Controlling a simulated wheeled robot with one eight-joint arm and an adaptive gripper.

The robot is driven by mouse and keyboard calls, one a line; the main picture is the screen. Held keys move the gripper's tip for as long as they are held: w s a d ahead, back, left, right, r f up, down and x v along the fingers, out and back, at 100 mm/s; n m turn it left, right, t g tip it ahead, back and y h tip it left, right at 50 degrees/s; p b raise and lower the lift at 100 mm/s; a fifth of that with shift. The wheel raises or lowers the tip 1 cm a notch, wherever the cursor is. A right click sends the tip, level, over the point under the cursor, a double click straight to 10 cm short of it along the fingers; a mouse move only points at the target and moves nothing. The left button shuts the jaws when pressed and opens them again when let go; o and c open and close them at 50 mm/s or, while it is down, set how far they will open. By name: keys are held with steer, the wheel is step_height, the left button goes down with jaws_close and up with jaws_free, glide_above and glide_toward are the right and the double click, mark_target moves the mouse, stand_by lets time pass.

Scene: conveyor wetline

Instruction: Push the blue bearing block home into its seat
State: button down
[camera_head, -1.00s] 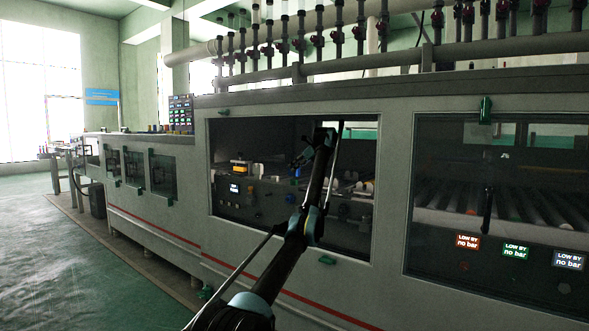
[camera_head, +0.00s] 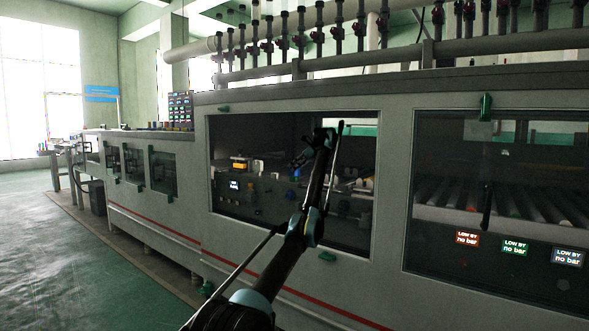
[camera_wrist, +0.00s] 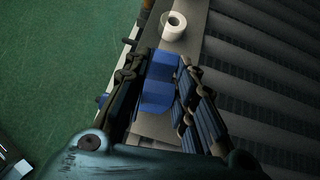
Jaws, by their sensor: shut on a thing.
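The blue bearing block (camera_wrist: 158,92) shows in the wrist view as a blue piece with a step across its middle. My gripper (camera_wrist: 166,62) has its dark jointed fingers on both sides of the block and is shut on it. The block is above or on a grey-brown rail (camera_wrist: 190,45); I cannot tell if it touches. The seat is not clearly seen. In the head view my gripper (camera_head: 301,158) is inside the large machine opening, small and dark.
A white ring-shaped piece (camera_wrist: 174,26) stands on the rail beyond the fingertips. Dark rollers (camera_wrist: 265,60) lie to the right, green floor (camera_wrist: 60,50) to the left. In the head view, the window frame (camera_head: 295,112) surrounds my arm, and a panel with knobs (camera_head: 255,195) sits inside.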

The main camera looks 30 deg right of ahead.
steer(key=c, duration=1.2)
jaws_free()
steer(key=shift+c, duration=0.2)
steer(key=v, duration=1.2)
steer(key=shift+w, duration=0.15)
